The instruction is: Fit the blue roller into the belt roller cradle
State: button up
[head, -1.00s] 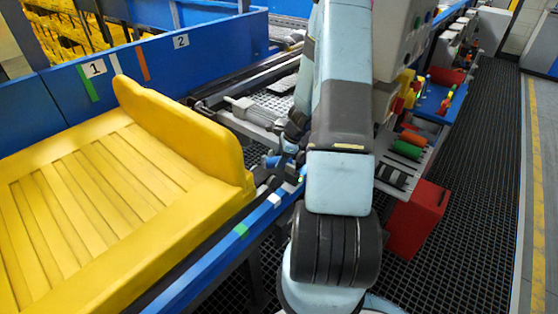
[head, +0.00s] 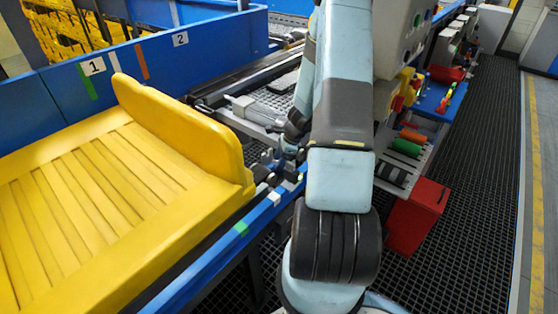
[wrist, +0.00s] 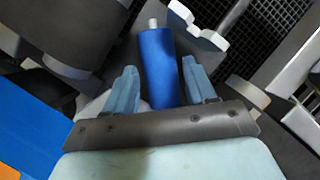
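The blue roller (wrist: 157,65) lies lengthwise between the two blue fingers of my gripper (wrist: 160,82) in the wrist view, its pale spindle end pointing away. The fingers sit close along both sides of it, and my gripper looks shut on it. A white notched bracket (wrist: 205,30), which looks like part of the cradle, is just beyond and right of the roller's far end. The roller is apart from its notches in this view. In the head view my gripper (head: 280,166) is small, beside the conveyor's blue rail, partly hidden by my arm; the roller is not clear there.
A yellow slatted tray (head: 180,115) stands on the conveyor at left, its raised end close to my gripper. A blue side rail (head: 225,245) runs along its near edge. A rack with green (head: 406,147) and orange rollers and a red bin (head: 418,215) are at right.

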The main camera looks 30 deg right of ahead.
jog(key=shift+o, duration=1.4)
jog(key=shift+r, duration=0.45)
jog(key=v, duration=0.7)
jog(key=s+a+r+n+h, duration=0.1)
jog(key=s+a+r+n, duration=0.1)
jog(key=a+r+n, duration=0.45)
jog(key=s+a+r+n, duration=0.1)
jog(key=a+r, duration=0.2)
jog(key=r, duration=0.7)
jog(key=s+a+r+n+h, duration=0.15)
jog(key=a+r+n, duration=0.25)
jog(key=r, duration=0.4)
jog(key=s+a+r+n+t, duration=0.1)
jog(key=s+a+r+n, duration=0.1)
jog(key=s, duration=0.4)
jog(key=s+a+r+n+t+h, duration=0.1)
jog(key=s+a+r+n, duration=0.2)
jog(key=s+r+n, duration=0.2)
jog(key=s+a+r+n+t, duration=0.1)
jog(key=s+a+r+n, duration=0.2)
jog(key=s+r, duration=0.3)
jog(key=shift+s+r+n, duration=0.15)
jog(key=shift+s+n, duration=0.6)
jog(key=shift+s, duration=0.45)
